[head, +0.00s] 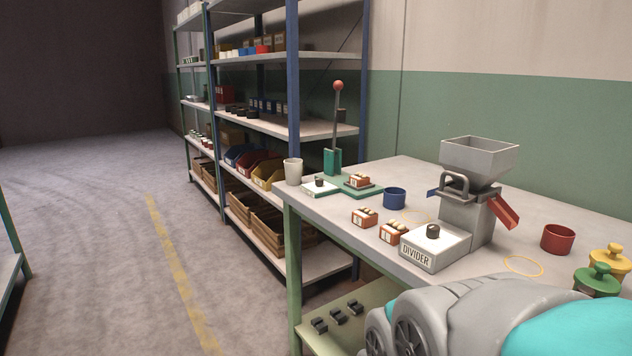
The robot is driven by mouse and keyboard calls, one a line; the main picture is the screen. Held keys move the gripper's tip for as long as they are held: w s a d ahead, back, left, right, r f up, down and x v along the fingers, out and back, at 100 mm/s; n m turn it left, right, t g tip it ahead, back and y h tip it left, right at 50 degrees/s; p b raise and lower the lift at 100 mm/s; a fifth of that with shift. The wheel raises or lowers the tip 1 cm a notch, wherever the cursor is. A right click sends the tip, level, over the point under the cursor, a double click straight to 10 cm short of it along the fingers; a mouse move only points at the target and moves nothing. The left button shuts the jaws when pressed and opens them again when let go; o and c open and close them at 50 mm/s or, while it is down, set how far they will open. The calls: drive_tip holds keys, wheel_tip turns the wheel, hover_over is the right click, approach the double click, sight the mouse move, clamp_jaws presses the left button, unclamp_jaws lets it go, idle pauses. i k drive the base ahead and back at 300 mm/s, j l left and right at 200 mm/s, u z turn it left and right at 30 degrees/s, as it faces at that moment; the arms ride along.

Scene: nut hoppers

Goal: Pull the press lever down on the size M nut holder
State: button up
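A green press (332,162) stands at the far left corner of the table. Its lever (336,120) points almost straight up and ends in a red ball knob (338,85). A small orange-brown nut holder with a white label (358,182) sits on the press's green base plate (366,192). Two similar nut holders stand on the table nearer to me, one at the left (364,217) and one beside the divider (393,232). Their size letters are too small to read, so I cannot tell which is M. My gripper is not in view; grey and teal parts of my arm fill the bottom right.
A grey hopper (479,160) stands behind a white box marked DIVIDER (436,248). A blue cup (395,198), a red cup (557,239), a pale cup (293,172) and green and yellow knobbed pieces (597,281) share the table.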

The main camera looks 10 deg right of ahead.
sight(340, 113)
drive_tip(key=z, duration=0.6)
drive_tip(key=i+j+z, duration=0.4)
drive_tip(key=j+z, duration=0.15)
drive_tip(key=i+j+z, duration=0.25)
drive_tip(key=j, duration=0.2)
drive_tip(key=j+z, duration=0.25)
drive_tip(key=j, duration=0.15)
drive_tip(key=i+j, duration=0.1)
drive_tip(key=j, duration=0.35)
drive_tip(key=i+j, duration=0.1)
drive_tip(key=j, duration=0.35)
drive_tip(key=i+j+z, duration=0.1)
drive_tip(key=j, duration=0.8)
drive_tip(key=i+j+u, duration=0.25)
drive_tip(key=j+u, duration=0.3)
drive_tip(key=i+l, duration=0.05)
drive_tip(key=l, duration=0.05)
